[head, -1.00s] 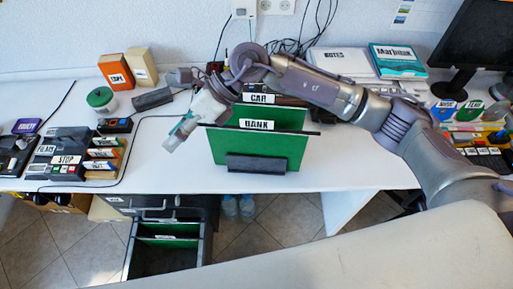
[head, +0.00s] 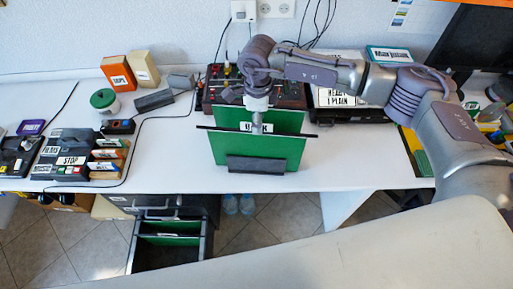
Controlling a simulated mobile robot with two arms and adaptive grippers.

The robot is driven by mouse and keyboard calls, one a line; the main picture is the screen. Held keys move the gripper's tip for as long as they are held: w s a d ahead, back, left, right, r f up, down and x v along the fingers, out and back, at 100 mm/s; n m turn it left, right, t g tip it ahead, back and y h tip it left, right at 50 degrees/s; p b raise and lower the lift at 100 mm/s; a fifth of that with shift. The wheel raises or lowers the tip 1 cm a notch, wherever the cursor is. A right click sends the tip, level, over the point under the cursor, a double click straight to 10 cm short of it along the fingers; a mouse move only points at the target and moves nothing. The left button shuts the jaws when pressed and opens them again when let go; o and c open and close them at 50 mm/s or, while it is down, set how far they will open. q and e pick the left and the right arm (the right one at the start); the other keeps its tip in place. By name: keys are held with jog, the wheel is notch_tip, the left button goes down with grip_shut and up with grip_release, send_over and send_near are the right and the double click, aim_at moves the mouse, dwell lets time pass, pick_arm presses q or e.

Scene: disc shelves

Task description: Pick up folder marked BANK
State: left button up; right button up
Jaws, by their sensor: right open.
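The green folder marked BANK (head: 232,147) stands upright on the desk, its top edge a dark bar, in a dark holder (head: 257,164). Its white label is partly covered by my right gripper. A second green folder (head: 228,116) stands right behind it; its label is hidden. My right gripper (head: 257,124) is open, pointing down at the middle of the front folder's top edge. I cannot tell whether the fingers straddle the edge or touch it. My left gripper is not in view.
An open drawer (head: 141,252) with green folders hangs below the desk. Boxes (head: 118,73), a green-lidded jar (head: 104,100) and a labelled organiser (head: 58,155) are at the left. A dark panel with knobs (head: 289,95) stands behind the folders.

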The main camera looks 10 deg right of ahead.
jog(key=shift+f+p, duration=0.25)
jog(key=shift+p, duration=0.1)
jog(key=f+p, duration=0.1)
jog(key=f, duration=0.1)
jog(key=f+p, duration=0.1)
jog(key=shift+w+a+f, duration=0.1)
jog(key=shift+a+f, duration=0.1)
jog(key=shift+f, duration=0.75)
grip_shut()
